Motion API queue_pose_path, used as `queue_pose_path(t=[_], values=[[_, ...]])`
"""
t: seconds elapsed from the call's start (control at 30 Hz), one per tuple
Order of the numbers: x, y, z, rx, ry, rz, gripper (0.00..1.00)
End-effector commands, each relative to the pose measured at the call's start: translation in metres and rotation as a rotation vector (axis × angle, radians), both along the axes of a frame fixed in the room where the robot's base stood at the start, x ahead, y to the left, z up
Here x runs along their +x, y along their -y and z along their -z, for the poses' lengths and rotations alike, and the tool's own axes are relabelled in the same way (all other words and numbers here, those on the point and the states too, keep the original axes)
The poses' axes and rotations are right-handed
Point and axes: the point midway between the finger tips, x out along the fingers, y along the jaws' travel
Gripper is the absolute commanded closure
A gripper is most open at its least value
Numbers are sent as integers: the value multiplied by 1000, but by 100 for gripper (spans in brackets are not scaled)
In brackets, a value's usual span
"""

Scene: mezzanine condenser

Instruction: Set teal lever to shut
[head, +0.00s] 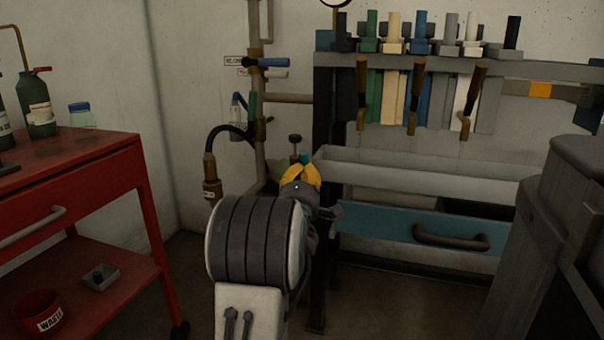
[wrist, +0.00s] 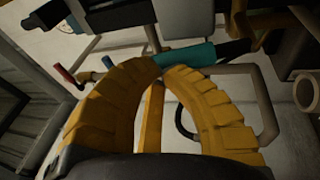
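The teal lever (wrist: 190,59) runs sideways just beyond my fingertips in the wrist view, tilted slightly up to the right. Its right end joins a dark fitting on the pipework. In the head view only a small teal piece (head: 305,157) shows above my gripper (head: 300,174). In the wrist view the yellow fingers of my gripper (wrist: 161,67) curve inward and their tips come together at the lever's left end. I see nothing clearly held between them, and I cannot tell whether the tips touch the lever. My gripper hides the lever's mounting in the head view.
A blue-handled valve (head: 272,62) and a black hose (head: 225,130) are on the wall pipes. A red-tipped handle (wrist: 66,75) shows at left in the wrist view. A red cart (head: 100,165) stands left. A rack with a grey trough (head: 420,170) and teal drawer (head: 375,220) stands right.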

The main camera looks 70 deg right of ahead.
Motion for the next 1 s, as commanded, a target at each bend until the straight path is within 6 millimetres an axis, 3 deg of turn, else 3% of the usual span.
queue_pose_path(t=[0.67, 1.0], values=[[-2, 0, -5, 14, 0, 2, 100], [-2, 16, -17, 186, -2, 2, 100]])
